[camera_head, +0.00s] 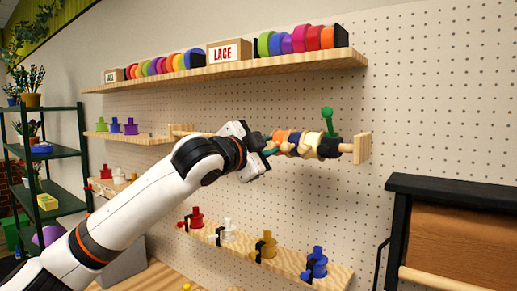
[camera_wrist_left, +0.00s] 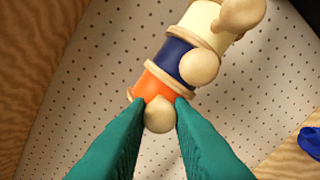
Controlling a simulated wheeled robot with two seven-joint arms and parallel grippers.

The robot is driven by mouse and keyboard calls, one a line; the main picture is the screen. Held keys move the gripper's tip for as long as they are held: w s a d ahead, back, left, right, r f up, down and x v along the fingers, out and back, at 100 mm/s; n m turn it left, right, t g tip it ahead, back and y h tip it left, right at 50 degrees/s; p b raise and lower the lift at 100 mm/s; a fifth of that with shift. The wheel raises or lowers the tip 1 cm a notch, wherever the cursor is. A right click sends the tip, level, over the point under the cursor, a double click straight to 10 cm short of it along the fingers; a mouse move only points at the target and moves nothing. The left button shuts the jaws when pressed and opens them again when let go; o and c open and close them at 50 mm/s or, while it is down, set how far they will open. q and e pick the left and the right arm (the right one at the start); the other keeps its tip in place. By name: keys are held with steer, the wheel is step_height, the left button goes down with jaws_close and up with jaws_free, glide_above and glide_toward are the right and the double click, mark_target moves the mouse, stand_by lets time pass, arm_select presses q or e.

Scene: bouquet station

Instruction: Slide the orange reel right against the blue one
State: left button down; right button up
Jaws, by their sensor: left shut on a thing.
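The orange reel (camera_head: 279,136) sits on a wooden rod on the pegboard wall, left of the blue reel (camera_head: 293,139). In the left wrist view the orange reel (camera_wrist_left: 153,85) and the blue reel (camera_wrist_left: 177,62) lie side by side with a pale flange between them. I see no clear gap there. My left gripper (camera_head: 268,144) reaches the orange reel from the left. Its teal fingers (camera_wrist_left: 159,118) are shut on the orange reel's round pale knob (camera_wrist_left: 159,114). The right gripper is not in view.
Right of the blue reel are a cream reel (camera_head: 310,141) and a dark reel (camera_head: 328,149), then the wooden end plate (camera_head: 362,147). A green knobbed piece (camera_head: 328,119) stands up there. A shelf (camera_head: 240,69) of coloured rolls runs above, and a lower shelf (camera_head: 270,250) holds spools.

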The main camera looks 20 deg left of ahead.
arm_select(q)
steer(key=shift+d, duration=0.1)
steer(key=c, duration=1.3)
jaws_free()
steer(key=shift+s, duration=0.1)
steer(key=shift+s, duration=0.3)
steer(key=b+v, duration=0.4)
steer(key=v, duration=0.7)
steer(key=shift+s+r, duration=0.1)
steer(key=shift+s, duration=0.05)
